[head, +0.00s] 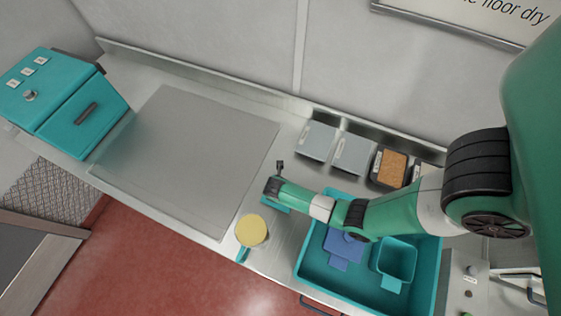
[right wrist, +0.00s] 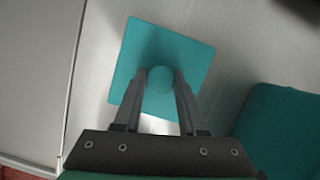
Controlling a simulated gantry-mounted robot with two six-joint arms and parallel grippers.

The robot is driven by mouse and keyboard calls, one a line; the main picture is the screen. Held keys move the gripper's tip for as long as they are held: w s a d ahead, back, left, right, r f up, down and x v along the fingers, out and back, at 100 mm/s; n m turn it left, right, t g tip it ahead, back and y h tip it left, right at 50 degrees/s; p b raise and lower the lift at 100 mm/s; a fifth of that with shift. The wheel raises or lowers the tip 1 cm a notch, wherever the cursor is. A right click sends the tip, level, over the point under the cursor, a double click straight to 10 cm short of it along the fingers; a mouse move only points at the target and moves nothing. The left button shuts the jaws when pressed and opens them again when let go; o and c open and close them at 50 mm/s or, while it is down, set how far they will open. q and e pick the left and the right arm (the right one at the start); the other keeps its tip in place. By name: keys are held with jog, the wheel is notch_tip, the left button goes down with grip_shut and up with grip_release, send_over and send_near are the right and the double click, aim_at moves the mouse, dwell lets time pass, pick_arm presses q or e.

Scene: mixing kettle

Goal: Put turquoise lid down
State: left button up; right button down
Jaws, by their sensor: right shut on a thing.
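The turquoise lid (right wrist: 140,50) is a square plate with a round knob (right wrist: 159,79) in the right wrist view. My right gripper (right wrist: 160,82) is shut on the knob, one finger on each side. In the head view only a sliver of the lid (head: 273,207) shows below my right gripper (head: 275,190), over the metal counter between the grey mat and the teal tray. My wrist hides the rest. I cannot tell whether the lid touches the counter. My left gripper is not in view.
A yellow-topped round container (head: 252,230) with a turquoise handle stands near the front edge. The teal tray (head: 313,270) holds a turquoise container (head: 396,258) and blue pieces (head: 345,243). The grey mat (head: 190,150) is bare. A turquoise drawer box (head: 70,105) stands left.

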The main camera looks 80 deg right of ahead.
jog(key=shift+f, duration=0.3)
jog(key=shift+c, duration=2.4)
grip_release()
jog(key=shift+r, duration=0.15)
jog(key=p+v, duration=0.3)
jog(key=v, duration=0.9)
jog(key=shift+p, duration=0.4)
